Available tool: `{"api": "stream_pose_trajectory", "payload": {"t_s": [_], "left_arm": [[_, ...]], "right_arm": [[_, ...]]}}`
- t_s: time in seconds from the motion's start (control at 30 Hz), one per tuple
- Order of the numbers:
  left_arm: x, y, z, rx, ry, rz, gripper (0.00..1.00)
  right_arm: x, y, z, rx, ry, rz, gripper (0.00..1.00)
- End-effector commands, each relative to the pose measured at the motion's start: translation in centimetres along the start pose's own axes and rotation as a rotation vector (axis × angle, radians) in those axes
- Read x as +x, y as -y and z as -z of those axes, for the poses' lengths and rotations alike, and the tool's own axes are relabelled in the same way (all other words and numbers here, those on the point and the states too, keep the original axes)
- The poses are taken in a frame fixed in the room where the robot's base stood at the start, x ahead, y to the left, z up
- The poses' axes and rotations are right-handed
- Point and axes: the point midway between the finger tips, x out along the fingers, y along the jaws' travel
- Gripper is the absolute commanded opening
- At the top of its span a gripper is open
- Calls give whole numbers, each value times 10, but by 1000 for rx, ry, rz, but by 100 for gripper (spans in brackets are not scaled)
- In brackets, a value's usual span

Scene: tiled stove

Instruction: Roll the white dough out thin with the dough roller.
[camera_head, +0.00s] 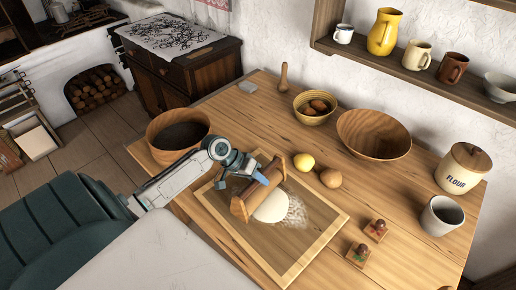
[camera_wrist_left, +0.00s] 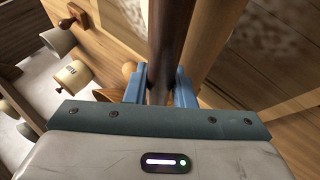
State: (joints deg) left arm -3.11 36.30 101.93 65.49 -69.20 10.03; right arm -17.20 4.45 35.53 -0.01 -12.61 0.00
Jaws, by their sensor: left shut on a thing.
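The white dough (camera_head: 271,208) lies as a rounded, flattish lump on the framed wooden board (camera_head: 310,247), with its left part hidden by the dough roller. The dough roller (camera_head: 252,200) is wooden, with end pieces and a dark bar, and stands slanted along the dough's upper-left side. I cannot tell whether it touches the dough. My left gripper (camera_head: 259,178) is shut on the roller's dark bar. In the left wrist view the blue fingers (camera_wrist_left: 161,85) sit on both sides of the dark bar (camera_wrist_left: 165,45), with the paler roller (camera_wrist_left: 211,40) beside it. My right gripper is not in view.
Flour dusts the board right of the dough. A lemon (camera_head: 303,161), a brownish round item (camera_head: 331,178) and a wooden bowl (camera_head: 373,134) stand behind. Two small stamps (camera_head: 359,254), a cup (camera_head: 441,215) and a flour jar (camera_head: 463,170) stand right. A dark-filled bowl (camera_head: 178,135) is left.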

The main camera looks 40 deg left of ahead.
Motion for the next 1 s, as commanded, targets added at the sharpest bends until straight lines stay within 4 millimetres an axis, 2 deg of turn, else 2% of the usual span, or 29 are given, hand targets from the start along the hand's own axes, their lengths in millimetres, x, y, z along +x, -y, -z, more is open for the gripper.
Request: {"api": "stream_pose_trajectory", "payload": {"t_s": [0.8, 1.0], "left_arm": [[37, -64, -17, -4, 5, -1, 0], [43, -72, -20, -3, 5, 1, 0]], "right_arm": [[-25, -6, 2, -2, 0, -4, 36], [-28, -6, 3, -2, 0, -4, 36]]}}
